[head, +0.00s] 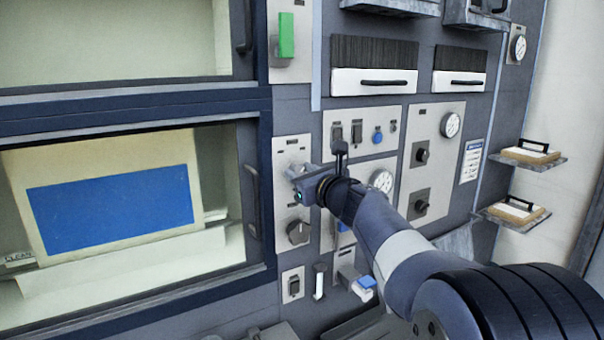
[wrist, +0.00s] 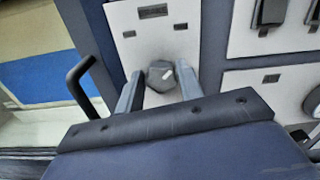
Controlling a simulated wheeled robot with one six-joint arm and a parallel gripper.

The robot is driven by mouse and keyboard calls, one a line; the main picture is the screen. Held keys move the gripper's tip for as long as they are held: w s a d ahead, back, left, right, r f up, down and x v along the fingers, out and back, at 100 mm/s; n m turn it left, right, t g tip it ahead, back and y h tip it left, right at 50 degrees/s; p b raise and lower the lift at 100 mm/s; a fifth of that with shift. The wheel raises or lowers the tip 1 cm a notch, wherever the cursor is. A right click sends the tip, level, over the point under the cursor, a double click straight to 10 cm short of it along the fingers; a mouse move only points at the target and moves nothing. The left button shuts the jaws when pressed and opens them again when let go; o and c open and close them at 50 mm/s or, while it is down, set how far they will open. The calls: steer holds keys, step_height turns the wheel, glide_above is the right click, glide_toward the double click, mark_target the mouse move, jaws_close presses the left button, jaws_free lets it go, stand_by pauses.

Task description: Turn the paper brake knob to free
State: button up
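In the wrist view a dark knob (wrist: 161,76) with a pale pointer mark sits on a light panel, between the two fingers of my gripper (wrist: 158,80). The fingers stand apart on either side of it, and I see no clear contact. In the head view my gripper (head: 301,178) is at the upper part of the narrow panel (head: 291,152) right of the window, and hides the knob there. A second dark knob (head: 298,232) shows lower on that panel. The labels are too small to read, so I cannot tell which knob is named paper brake.
A window door handle (head: 251,200) stands out just left of the panel; it also shows in the wrist view (wrist: 84,85). Switches (head: 345,132), gauges (head: 450,125) and more knobs are to the right. Two small shelves (head: 528,158) jut out at far right.

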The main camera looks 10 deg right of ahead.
steer(key=c, duration=0.5)
steer(key=shift+f+n+b, duration=0.1)
steer(key=shift+n+b, duration=0.3)
steer(key=shift+b, duration=0.1)
steer(key=shift+f+n+b, duration=0.15)
steer(key=shift+n+b, duration=0.85)
steer(key=shift+b, duration=0.1)
steer(key=n+b, duration=0.6)
steer(key=n, duration=0.1)
steer(key=n+b, duration=0.6)
steer(key=n, duration=0.2)
steer(key=shift+a+f, duration=0.15)
steer(key=shift+a, duration=0.05)
